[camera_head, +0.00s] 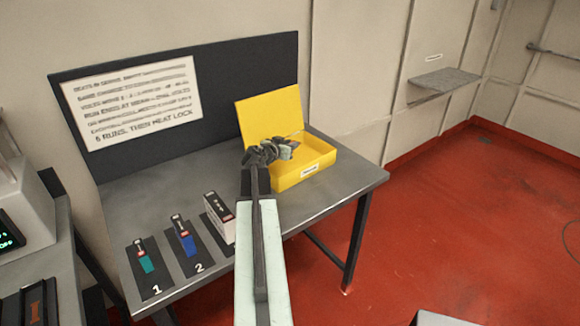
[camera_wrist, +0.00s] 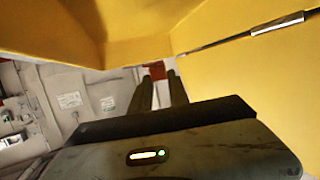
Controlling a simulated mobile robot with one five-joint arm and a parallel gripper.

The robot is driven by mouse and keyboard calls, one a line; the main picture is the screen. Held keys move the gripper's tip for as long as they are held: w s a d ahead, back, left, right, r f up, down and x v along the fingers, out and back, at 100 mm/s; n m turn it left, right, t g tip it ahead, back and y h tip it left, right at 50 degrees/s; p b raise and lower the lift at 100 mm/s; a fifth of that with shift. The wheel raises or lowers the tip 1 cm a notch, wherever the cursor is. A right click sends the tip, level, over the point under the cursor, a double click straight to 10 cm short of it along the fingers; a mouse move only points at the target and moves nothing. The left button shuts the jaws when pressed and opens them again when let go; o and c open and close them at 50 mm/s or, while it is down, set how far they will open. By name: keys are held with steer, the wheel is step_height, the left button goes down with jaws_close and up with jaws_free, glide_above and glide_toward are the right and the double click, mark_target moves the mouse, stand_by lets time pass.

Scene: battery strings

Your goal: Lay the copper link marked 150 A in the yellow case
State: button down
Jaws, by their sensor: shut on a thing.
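The yellow case (camera_head: 322,166) stands open at the back right of the grey bench, its lid raised behind it. My gripper (camera_head: 292,146) is at the case, over its left part in the head view. In the wrist view, the yellow walls of the case (camera_wrist: 235,25) are close above and to the right of my two dark fingers (camera_wrist: 160,86). My gripper is shut on a small reddish-brown piece (camera_wrist: 156,71) that looks like a copper link. Its marking cannot be read, and most of it is hidden. The inside of the case is partly hidden by my gripper.
On the bench (camera_head: 150,190), a teal piece (camera_head: 146,262) and a blue piece (camera_head: 187,243) sit on dark pads marked 1 and 2. A white box-like unit (camera_head: 219,216) stands beside them. A dark board with a printed sign (camera_head: 132,103) rises behind the bench.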

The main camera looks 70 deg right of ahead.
step_height(320, 180, down, 5)
steer(key=b, duration=0.4)
steer(key=shift+f, duration=0.1)
steer(key=shift+r+p, duration=0.25)
steer(key=shift+p, duration=0.05)
steer(key=shift+s+a+f+b, duration=0.1)
steer(key=shift+a+f+b, duration=0.1)
steer(key=shift+f+b, duration=0.45)
steer(key=shift+s+r, duration=0.1)
steer(key=c, duration=1.3)
jaws_free()
steer(key=shift+a, duration=0.1)
steer(key=shift+o, duration=0.2)
steer(key=shift+r, duration=0.2)
steer(key=shift+r+p, duration=0.6)
steer(key=shift+p, duration=0.3)
steer(key=p+v, duration=0.3)
steer(key=v, duration=0.8)
steer(key=shift+w+a+f, duration=0.15)
steer(key=shift+w+a, duration=0.05)
steer(key=shift+w, duration=0.05)
